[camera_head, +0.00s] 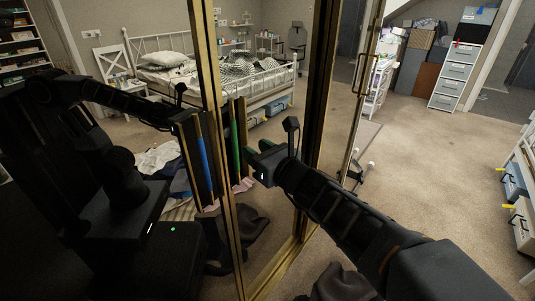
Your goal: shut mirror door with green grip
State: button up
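The tall mirror door (215,100) has a gold frame and stands left of centre, with my dark arm reflected in its glass. A narrow upright green grip (235,148) shows near the door's gold edge. My gripper (252,158) comes in from the lower right, with its end right beside the green grip. I cannot tell whether it touches the grip. The fingers are dark and small, so their opening is unclear. A blue upright strip (203,157) shows just left of the green grip.
Another gold-framed panel edge (322,120) stands right of my gripper, with a gold handle (369,72) beyond. A dark cloth (342,284) lies on the floor below my arm. A white drawer unit (456,76) stands at the back right. Carpet at centre right is clear.

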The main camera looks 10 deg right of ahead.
jog(key=shift+p+v, duration=0.55)
jog(key=shift+v, duration=1.35)
jog(key=s+a+f+n+g+p, duration=0.2)
jog(key=s+a+n+g+p, duration=0.35)
jog(key=n, duration=1.05)
jog(key=s+d+n+g+h+p, duration=0.2)
jog(key=d+n+g+h+p, duration=0.1)
jog(key=n, duration=0.4)
jog(key=s+d+n+g+h+p, duration=0.3)
jog(key=d+n+h+p, duration=0.1)
jog(key=d+n, duration=0.3)
jog(key=shift+s+d+g+h, duration=0.25)
jog(key=shift+d+g+h, duration=0.15)
jog(key=shift+h, duration=0.2)
